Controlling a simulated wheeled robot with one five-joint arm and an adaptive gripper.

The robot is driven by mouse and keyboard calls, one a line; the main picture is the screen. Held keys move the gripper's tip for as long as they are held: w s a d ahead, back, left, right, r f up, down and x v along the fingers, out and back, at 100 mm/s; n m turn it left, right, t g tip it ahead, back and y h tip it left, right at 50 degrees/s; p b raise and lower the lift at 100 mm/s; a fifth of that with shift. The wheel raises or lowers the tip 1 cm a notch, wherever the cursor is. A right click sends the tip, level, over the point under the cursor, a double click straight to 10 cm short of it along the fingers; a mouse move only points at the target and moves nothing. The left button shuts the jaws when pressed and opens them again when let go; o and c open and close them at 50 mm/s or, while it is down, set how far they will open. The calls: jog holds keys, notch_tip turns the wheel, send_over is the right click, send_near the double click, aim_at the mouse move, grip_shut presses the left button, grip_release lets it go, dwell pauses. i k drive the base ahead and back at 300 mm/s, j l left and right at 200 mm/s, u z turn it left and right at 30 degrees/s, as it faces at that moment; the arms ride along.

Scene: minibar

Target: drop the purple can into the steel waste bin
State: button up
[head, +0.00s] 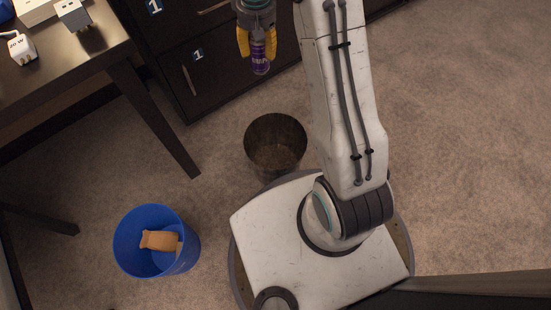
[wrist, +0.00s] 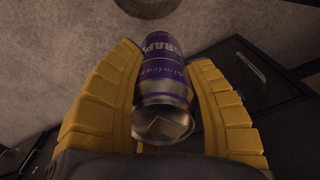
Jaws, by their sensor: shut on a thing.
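The purple can (head: 260,58) is between the yellow fingers of my gripper (head: 258,45), at the top of the head view. My gripper is shut on it and holds it up in front of the dark drawers. In the wrist view the can (wrist: 163,75) shows purple with pale lettering and a silver end, with a finger of my gripper (wrist: 160,100) on each side. The steel waste bin (head: 262,130) stands on the carpet below the can in the head view, close to my base. Its inside looks empty. At the wrist view's top edge a dark round shape is partly cut off.
A blue bin (head: 128,252) with a tan item (head: 159,240) in it stands left of my base. A dark table (head: 95,50) with white chargers (head: 22,48) is at the upper left. Dark drawers (head: 215,75) stand behind my gripper. Carpet on the right is clear.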

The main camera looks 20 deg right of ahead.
aim_at(278, 154)
jog(key=k+l+u, duration=0.15)
jog(key=u, duration=0.35)
jog(key=k+l+u, duration=0.15)
jog(key=u, duration=0.3)
jog(key=k+l+u, duration=0.2)
jog(key=u, duration=0.3)
jog(key=k+l+u, duration=0.1)
jog(key=u, duration=0.35)
jog(key=k+l+u, duration=0.15)
jog(key=u, duration=0.3)
jog(key=k+l+u, duration=0.2)
jog(key=l+u, duration=0.15)
jog(key=u, duration=0.15)
jog(key=k+l+u, duration=0.1)
jog(key=u, duration=0.35)
jog(key=k+l+u, duration=0.15)
jog(key=l+u, duration=0.15)
jog(key=u, duration=0.15)
jog(key=k+l+u, duration=0.2)
jog(key=u, duration=0.3)
jog(key=k+l+u, duration=0.25)
jog(key=u, duration=0.2)
jog(key=k+l+u, duration=0.1)
jog(key=k+u, duration=0.15)
jog(key=u, duration=0.2)
